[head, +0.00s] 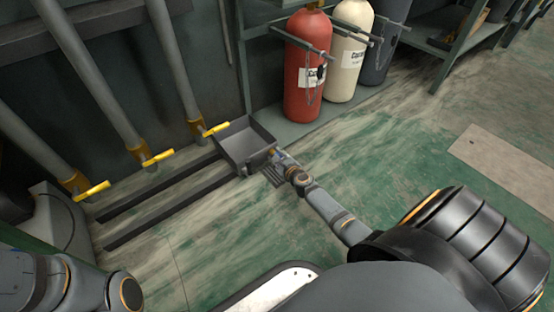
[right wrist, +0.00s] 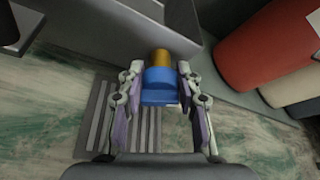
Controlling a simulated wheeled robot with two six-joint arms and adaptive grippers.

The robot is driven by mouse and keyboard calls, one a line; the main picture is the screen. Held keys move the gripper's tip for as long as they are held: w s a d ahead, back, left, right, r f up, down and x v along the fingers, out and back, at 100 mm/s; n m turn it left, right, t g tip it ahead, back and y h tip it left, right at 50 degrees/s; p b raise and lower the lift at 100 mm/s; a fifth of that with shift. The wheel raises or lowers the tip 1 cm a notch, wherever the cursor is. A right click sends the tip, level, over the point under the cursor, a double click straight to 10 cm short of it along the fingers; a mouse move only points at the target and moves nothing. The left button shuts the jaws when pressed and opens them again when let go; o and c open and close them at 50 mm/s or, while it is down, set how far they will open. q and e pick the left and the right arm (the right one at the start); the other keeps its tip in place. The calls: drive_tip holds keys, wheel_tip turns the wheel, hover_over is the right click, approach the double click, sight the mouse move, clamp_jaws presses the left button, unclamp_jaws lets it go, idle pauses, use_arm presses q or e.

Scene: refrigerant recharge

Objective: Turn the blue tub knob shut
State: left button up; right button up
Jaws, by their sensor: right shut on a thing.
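The blue knob (right wrist: 158,84) sits on a brass stem (right wrist: 161,58) at the side of the grey tub (head: 246,143), which also fills the top of the right wrist view (right wrist: 130,22). My right gripper (right wrist: 158,92) has its two fingers on either side of the blue knob and is shut on it. In the head view my right gripper (head: 278,158) is at the tub's right front corner, and the knob is mostly hidden there. My left arm shows at the lower left of the head view, but its gripper is out of the picture.
A red cylinder (head: 303,75) and a cream cylinder (head: 347,55) stand behind the tub to the right. Yellow valve handles (head: 157,158) on grey pipes are at the left. A slotted floor drain (right wrist: 112,122) lies below my right gripper.

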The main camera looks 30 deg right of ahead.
drive_tip(key=n+b, duration=0.1)
drive_tip(key=n+h+b, duration=0.1)
drive_tip(key=shift+f+n+t+h, duration=0.25)
drive_tip(key=shift+n+t+h, duration=0.05)
drive_tip(key=shift+n+t, duration=0.1)
drive_tip(key=n+h+b, duration=0.1)
drive_tip(key=n+b, duration=0.1)
drive_tip(key=shift+a+n+t, duration=0.1)
drive_tip(key=shift+n+t, duration=0.2)
drive_tip(key=shift+t, duration=0.1)
drive_tip(key=shift+n+t+h+b, duration=0.4)
drive_tip(key=shift+n+h+b, duration=0.15)
drive_tip(key=shift+n, duration=0.45)
drive_tip(key=shift+n+t, duration=0.4)
drive_tip(key=shift+n, duration=0.5)
drive_tip(key=o, duration=1.2)
drive_tip(key=shift+c, duration=0.2)
drive_tip(key=shift+r, duration=0.1)
drive_tip(key=v, duration=0.7)
drive_tip(key=shift+s+a, duration=0.1)
drive_tip(key=shift+s, duration=0.15)
